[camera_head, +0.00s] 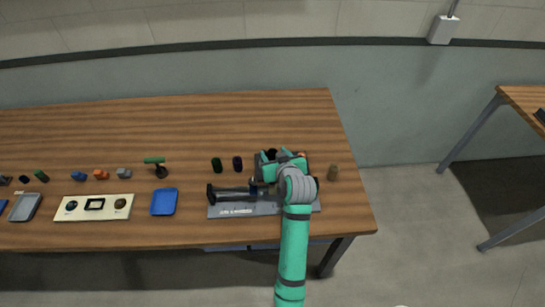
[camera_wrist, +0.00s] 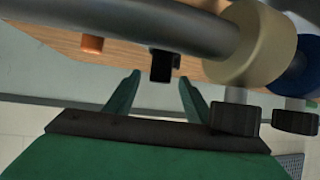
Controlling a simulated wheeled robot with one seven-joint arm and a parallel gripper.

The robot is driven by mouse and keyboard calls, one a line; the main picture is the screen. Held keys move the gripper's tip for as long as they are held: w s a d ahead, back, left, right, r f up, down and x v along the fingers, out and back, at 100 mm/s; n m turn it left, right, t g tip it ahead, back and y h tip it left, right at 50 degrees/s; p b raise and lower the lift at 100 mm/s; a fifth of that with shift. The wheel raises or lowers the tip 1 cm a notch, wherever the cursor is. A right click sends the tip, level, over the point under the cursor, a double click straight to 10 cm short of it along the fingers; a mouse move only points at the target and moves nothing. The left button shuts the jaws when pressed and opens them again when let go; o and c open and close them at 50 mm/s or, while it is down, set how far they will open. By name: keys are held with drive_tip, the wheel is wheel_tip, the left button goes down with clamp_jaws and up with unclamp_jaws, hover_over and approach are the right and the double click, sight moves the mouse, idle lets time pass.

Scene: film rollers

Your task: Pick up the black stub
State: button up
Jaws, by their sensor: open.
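In the wrist view, a small black block (camera_wrist: 160,66), which looks like the black stub, sits beyond and between my fingertips. My gripper (camera_wrist: 159,77) is open with a finger on either side below the block; I cannot tell whether they touch it. In the head view my gripper (camera_head: 269,167) is over the right part of the table, and my arm hides much of what is below it. Two dark upright cylinders, a dark green one (camera_head: 216,165) and a near-black one (camera_head: 237,163), stand left of it.
A grey roller (camera_wrist: 120,18) with a cream collar (camera_wrist: 266,45) and blue ring (camera_wrist: 301,66) crosses the wrist view close by. An orange stub (camera_wrist: 92,44) is left of the block. In the head view the roller lies on a grey base (camera_head: 225,211). The table's back is clear.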

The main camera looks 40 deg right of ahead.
drive_tip(key=shift+w, duration=0.1)
clamp_jaws()
drive_tip(key=shift+r, duration=0.15)
